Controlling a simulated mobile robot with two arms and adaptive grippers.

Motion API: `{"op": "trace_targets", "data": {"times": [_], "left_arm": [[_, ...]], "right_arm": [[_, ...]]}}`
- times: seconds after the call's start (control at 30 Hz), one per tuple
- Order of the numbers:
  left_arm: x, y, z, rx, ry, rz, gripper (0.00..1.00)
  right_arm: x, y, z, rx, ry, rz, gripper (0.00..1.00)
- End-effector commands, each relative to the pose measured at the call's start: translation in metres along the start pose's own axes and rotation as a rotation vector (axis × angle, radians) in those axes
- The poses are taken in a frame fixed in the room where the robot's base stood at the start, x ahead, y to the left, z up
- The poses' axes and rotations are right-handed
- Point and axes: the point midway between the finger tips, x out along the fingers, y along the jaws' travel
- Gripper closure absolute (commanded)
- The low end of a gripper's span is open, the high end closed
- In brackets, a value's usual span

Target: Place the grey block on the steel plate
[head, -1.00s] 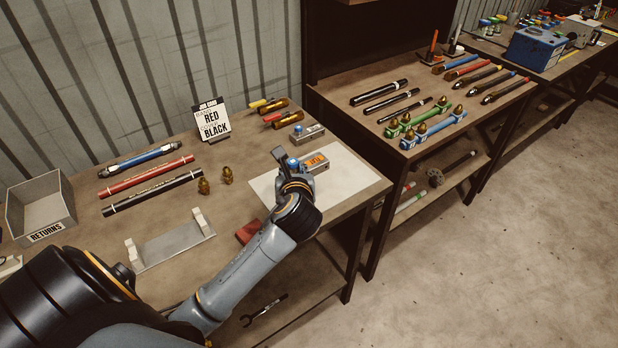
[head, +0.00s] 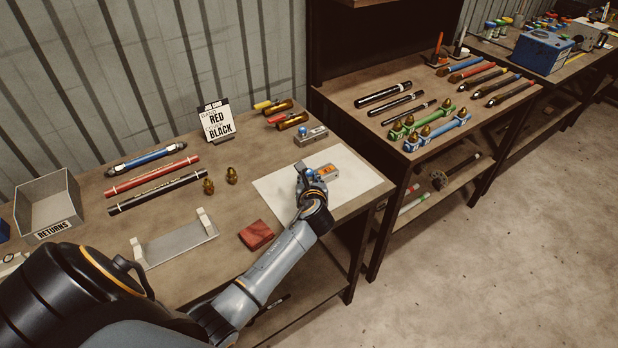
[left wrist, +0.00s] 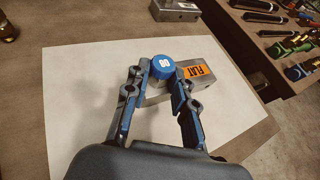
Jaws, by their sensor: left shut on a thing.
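My left gripper (head: 308,172) is shut on the blue round knob (left wrist: 163,67) of a grey block (head: 328,171), with one finger on each side of the knob. The block has an orange label reading FLAT and also shows in the left wrist view (left wrist: 200,75). It is over the pale flat sheet (head: 350,188); I cannot tell whether it touches it. A grey metal plate with two white end posts (head: 180,246) lies at the front left of the bench. I cannot tell which of these is the steel plate. My right gripper is not in view.
A second grey block (head: 311,135) stands behind the sheet. A red block (head: 256,235) lies left of my forearm. Brass fittings (head: 220,180), hoses (head: 150,178), a sign (head: 217,122) and a RETURNS bin (head: 48,205) occupy the left. The sheet's right part is clear.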

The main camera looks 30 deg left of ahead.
Motion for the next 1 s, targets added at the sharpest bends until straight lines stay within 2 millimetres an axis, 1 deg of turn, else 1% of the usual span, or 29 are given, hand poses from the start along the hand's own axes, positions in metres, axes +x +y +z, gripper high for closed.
{"op": "trace_targets", "data": {"times": [0.1,0.3,0.33,0.37,0.4,0.43,0.8,0.87,0.97,1.0], "left_arm": [[0.0,0.0,0.002,-0.002,-0.004,-0.001,1.0],[0.001,0.0,-0.001,-0.001,-0.003,0.0,1.0],[0.001,0.001,-0.003,-0.001,0.0,0.001,0.71],[0.001,0.001,-0.002,-0.001,0.0,0.001,0.65],[0.001,0.001,-0.002,-0.001,0.0,0.001,0.57],[0.001,0.001,-0.002,-0.001,0.0,0.001,0.52],[-0.002,0.0,0.001,-0.001,0.0,0.0,0.52],[-0.006,0.0,-0.001,0.0,0.0,0.0,0.52],[-0.02,0.0,-0.001,-0.001,0.0,-0.001,0.52],[-0.028,0.0,-0.001,-0.001,0.001,-0.001,0.52]], "right_arm": [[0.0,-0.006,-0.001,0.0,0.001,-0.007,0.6],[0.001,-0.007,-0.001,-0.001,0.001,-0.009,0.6],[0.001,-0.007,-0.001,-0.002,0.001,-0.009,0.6],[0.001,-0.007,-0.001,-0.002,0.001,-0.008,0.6],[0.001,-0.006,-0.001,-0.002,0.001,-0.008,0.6],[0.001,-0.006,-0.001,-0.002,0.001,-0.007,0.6],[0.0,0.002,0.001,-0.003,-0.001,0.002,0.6],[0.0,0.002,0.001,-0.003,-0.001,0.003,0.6],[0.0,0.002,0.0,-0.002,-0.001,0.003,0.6],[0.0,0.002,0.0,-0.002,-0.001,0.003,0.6]]}}
